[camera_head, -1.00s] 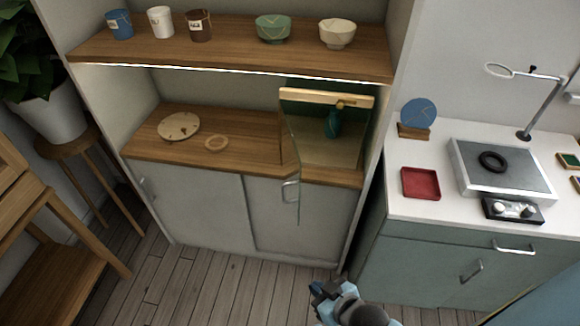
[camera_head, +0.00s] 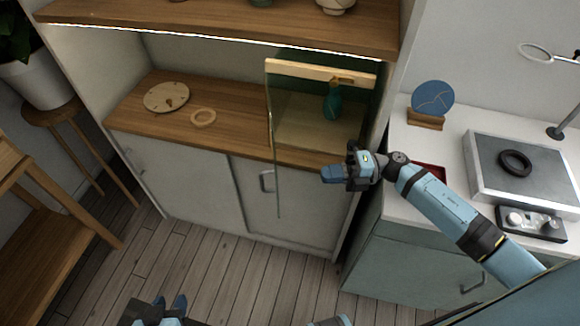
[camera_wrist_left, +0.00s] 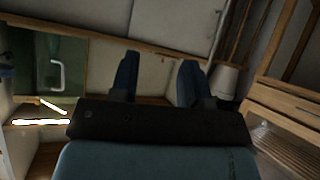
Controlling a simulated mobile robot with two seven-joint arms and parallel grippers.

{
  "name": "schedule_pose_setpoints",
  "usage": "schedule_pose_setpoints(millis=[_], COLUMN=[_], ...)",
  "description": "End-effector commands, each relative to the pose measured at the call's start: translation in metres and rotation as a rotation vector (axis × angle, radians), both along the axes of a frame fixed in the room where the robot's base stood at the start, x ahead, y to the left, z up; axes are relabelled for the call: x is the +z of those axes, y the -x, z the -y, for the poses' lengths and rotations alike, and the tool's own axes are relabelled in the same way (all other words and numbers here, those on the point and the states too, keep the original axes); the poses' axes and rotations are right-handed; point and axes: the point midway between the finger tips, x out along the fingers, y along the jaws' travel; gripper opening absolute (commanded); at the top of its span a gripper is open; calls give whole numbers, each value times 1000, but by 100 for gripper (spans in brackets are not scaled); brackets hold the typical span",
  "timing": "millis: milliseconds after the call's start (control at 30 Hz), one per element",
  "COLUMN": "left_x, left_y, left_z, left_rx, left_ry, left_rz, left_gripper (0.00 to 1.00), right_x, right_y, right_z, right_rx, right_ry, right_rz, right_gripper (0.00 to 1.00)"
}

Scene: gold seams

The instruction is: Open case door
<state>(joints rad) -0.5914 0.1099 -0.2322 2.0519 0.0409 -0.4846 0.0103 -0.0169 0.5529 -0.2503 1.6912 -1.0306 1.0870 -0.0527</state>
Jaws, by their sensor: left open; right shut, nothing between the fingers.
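The glass case door (camera_head: 285,130) is a clear pane at the right end of the lower wooden shelf. Its near edge hangs down past the shelf front, over the cabinet. A teal vase (camera_head: 333,105) with a gold top stands behind the glass, under a pale wooden bar (camera_head: 318,72). My right gripper (camera_head: 332,173) is shut and empty, in front of the pane's lower right part; I cannot tell whether it touches it. My left gripper (camera_head: 166,305) is open and empty, low at the bottom edge; its two spread fingers show in the left wrist view (camera_wrist_left: 158,80).
A wooden disc (camera_head: 166,97) and a ring (camera_head: 203,116) lie on the shelf left of the case. The white counter at right holds a metal box (camera_head: 522,170), a blue disc on a stand (camera_head: 432,100) and a partly hidden red tray (camera_head: 432,172). Floor in front is clear.

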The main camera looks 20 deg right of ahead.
Motion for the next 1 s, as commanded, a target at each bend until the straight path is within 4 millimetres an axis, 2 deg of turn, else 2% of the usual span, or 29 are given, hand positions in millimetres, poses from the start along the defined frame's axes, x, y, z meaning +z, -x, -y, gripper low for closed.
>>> schedule_pose_setpoints(millis=[167,500,700,1000], left_x=[-3,0,2,3], left_y=[9,11,9,8], left_z=[-1,-5,-5,-2], left_rx=[-2,-12,-14,-10], left_ry=[-3,-19,-21,-13], left_rz=[-16,-16,-8,-5], left_gripper=[43,43,43,43], right_x=[0,1,1,0], right_y=[0,-12,-18,-19], right_z=[-11,-69,-93,-101], right_rx=[-3,-5,-5,-6], right_ry=[-10,-15,-13,-12], right_rz=[-5,-6,-7,-8], right_gripper=[0,0,0,0])
